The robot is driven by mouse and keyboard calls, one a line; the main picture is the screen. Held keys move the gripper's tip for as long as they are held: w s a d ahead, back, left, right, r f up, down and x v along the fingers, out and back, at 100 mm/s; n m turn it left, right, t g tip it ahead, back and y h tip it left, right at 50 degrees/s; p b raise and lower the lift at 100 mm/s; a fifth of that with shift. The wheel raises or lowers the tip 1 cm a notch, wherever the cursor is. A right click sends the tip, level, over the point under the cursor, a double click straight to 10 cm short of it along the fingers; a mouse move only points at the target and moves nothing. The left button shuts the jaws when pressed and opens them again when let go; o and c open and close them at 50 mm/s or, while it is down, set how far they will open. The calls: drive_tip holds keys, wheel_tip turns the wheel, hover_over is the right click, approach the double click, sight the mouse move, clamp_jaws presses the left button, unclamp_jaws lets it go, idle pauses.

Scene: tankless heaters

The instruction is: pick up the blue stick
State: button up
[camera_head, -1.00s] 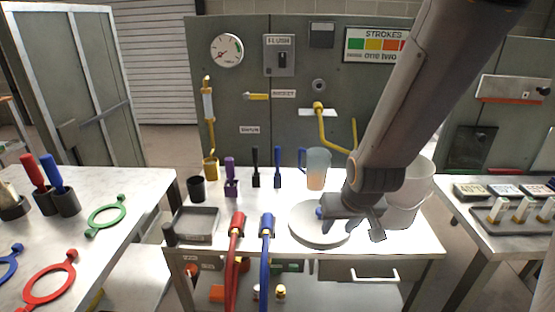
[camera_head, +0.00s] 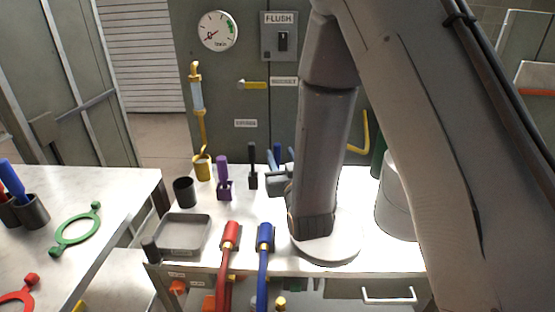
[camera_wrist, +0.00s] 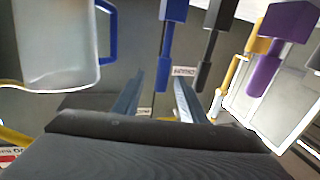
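A blue stick (camera_head: 277,152) stands upright at the back of the middle table, mostly hidden behind my arm and gripper in the head view. In the wrist view, which looks upside down, the blue stick (camera_wrist: 168,45) hangs from the top with its blue base at the upper edge. My gripper (camera_wrist: 157,92) is open and empty, its two fingers apart and pointing towards the blue stick. It does not enclose the stick. In the head view my gripper (camera_head: 280,180) is low over the table, right of a black stick (camera_head: 252,165).
A purple stick (camera_head: 223,178) stands left of the black one. A clear jug with a blue handle (camera_wrist: 106,40) is close beside the blue stick. Red (camera_head: 229,238) and blue (camera_head: 265,238) hose ends and a grey tray (camera_head: 183,234) lie in front. Another blue-handled item (camera_head: 12,182) sits in a left-table cup.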

drive_tip(key=p+x, duration=0.1)
drive_tip(key=x, duration=0.6)
drive_tip(key=shift+a+r+p, duration=0.2)
drive_tip(key=shift+r+p, duration=0.05)
drive_tip(key=shift+p, duration=0.05)
drive_tip(key=shift+w, duration=0.1)
clamp_jaws()
